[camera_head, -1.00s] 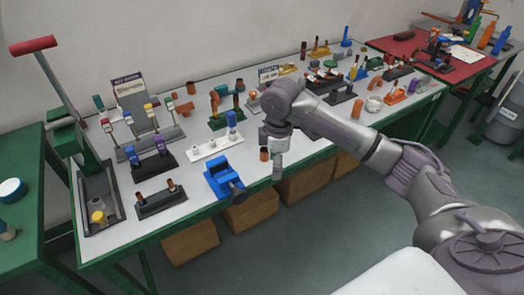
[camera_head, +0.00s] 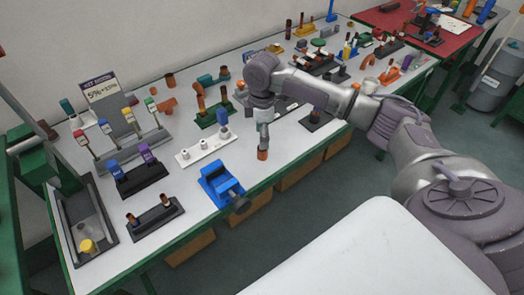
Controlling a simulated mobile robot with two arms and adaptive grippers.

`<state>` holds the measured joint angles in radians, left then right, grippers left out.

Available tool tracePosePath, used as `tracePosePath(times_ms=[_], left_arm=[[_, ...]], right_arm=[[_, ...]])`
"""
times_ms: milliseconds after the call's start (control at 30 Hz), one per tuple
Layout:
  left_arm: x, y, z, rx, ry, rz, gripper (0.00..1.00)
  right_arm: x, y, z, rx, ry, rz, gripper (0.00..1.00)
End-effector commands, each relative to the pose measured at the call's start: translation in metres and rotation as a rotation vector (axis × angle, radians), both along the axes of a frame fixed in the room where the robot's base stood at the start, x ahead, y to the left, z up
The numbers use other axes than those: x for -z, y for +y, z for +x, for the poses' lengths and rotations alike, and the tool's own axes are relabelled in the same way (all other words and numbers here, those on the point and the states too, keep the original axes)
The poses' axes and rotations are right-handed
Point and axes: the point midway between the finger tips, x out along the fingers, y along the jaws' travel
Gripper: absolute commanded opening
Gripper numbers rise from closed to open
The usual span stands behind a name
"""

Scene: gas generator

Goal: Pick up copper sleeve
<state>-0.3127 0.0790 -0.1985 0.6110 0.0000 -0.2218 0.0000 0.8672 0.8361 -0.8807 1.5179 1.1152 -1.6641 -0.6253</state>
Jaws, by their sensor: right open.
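A small copper sleeve (camera_head: 262,155) stands upright near the front edge of the white tabletop, right of the blue vise. My right gripper (camera_head: 263,146) points straight down, with its fingertips at or just above the sleeve's top. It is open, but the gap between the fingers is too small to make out. I cannot tell whether the fingers touch the sleeve or are around it. My left gripper is not in view.
The blue vise (camera_head: 221,187) stands left of the sleeve at the table edge. A white block with pegs (camera_head: 205,149) and a green stand with copper pieces (camera_head: 213,114) are behind. A dark block with two copper pegs (camera_head: 155,216) is at the front left.

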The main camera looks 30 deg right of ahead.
Motion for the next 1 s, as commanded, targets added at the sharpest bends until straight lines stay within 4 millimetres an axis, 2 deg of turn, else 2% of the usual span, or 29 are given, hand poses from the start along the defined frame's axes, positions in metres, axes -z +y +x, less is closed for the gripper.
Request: tracePosePath(times_ms=[133,267,400,533,833,867,1000], left_arm=[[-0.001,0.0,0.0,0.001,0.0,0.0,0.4],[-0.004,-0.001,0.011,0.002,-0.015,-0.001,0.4],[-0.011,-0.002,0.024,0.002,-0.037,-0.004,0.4],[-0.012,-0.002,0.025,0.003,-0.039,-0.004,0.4],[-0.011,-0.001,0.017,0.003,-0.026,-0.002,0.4],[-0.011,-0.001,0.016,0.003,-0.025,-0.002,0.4],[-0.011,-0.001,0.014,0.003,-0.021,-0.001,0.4]], right_arm=[[0.014,0.0,0.0,-0.001,-0.001,0.0,0.62],[0.023,0.001,-0.002,-0.001,0.002,-0.001,0.62],[0.043,0.003,-0.008,0.0,0.004,-0.001,0.62],[0.061,0.003,-0.007,0.0,0.0,-0.002,0.62],[0.068,0.003,-0.007,-0.001,-0.001,-0.002,0.62],[0.068,0.003,-0.007,-0.001,-0.001,-0.002,0.61],[0.068,0.003,-0.007,-0.001,-0.002,-0.001,0.38]])
